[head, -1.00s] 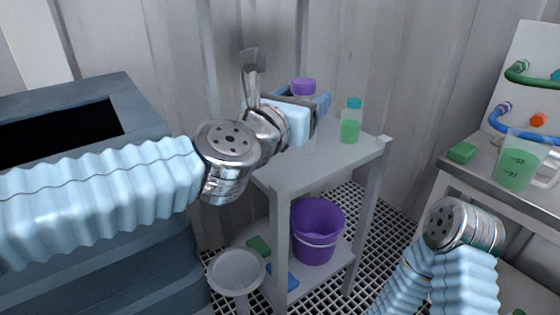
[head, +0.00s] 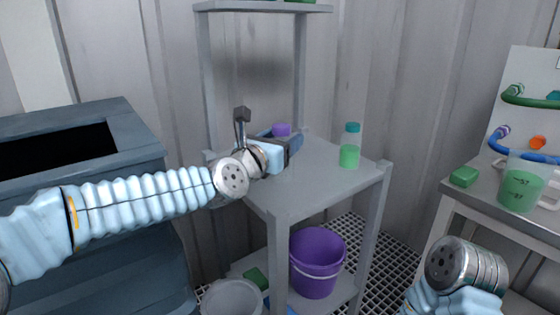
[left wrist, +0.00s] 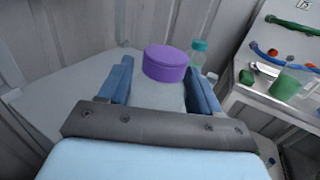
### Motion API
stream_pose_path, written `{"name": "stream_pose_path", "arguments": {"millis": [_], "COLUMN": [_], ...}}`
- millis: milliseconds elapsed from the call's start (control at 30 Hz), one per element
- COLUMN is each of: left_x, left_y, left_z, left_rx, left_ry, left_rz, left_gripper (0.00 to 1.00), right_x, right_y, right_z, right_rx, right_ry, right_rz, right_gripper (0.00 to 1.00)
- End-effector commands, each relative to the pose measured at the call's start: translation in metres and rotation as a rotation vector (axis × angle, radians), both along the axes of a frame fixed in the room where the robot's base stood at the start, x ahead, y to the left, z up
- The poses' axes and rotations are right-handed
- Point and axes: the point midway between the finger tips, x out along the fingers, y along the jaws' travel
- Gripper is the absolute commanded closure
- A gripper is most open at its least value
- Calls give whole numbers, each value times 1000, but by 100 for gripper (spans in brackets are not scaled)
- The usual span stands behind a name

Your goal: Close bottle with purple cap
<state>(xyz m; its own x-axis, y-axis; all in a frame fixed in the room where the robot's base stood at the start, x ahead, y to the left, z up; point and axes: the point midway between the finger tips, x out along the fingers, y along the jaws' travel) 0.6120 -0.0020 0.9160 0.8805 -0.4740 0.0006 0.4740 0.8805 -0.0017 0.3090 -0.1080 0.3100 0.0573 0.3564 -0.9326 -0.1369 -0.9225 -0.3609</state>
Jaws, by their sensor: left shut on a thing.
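My left gripper (head: 282,138) is over the back left of the grey shelf top and is shut on the bottle with the purple cap. In the left wrist view the purple cap (left wrist: 166,62) sits between the two finger pads, at the far end of the gripper (left wrist: 160,85). The bottle's body is mostly hidden by the gripper in the head view, and I cannot tell whether the cap is fully seated. My right gripper is out of view; only part of my right arm shows.
A green-filled bottle with a teal cap (head: 350,147) stands on the shelf top (head: 318,177), right of my left gripper. A purple bucket (head: 316,262) is on the lower shelf. A bench at right holds a green beaker (head: 521,185) and green block (head: 464,176). A dark bin (head: 140,145) stands left.

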Motion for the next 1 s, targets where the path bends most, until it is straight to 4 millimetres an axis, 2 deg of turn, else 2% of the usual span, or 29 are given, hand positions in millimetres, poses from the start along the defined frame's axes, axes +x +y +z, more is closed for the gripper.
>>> {"name": "stream_pose_path", "arguments": {"millis": [367, 467, 667, 1000], "left_x": [3, 11, 10, 10], "left_y": [0, 3, 2, 2], "left_z": [-3, -14, -39, -42], "left_rx": [0, 0, 0, -1], "left_ry": [-2, 1, -1, -2], "left_rz": [0, 0, 0, -1], "left_gripper": [100, 100, 100, 100], "right_x": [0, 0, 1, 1], "right_y": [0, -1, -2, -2], "right_z": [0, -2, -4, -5], "right_rx": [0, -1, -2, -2], "right_ry": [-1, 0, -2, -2], "right_rz": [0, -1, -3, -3], "right_gripper": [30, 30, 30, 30]}}
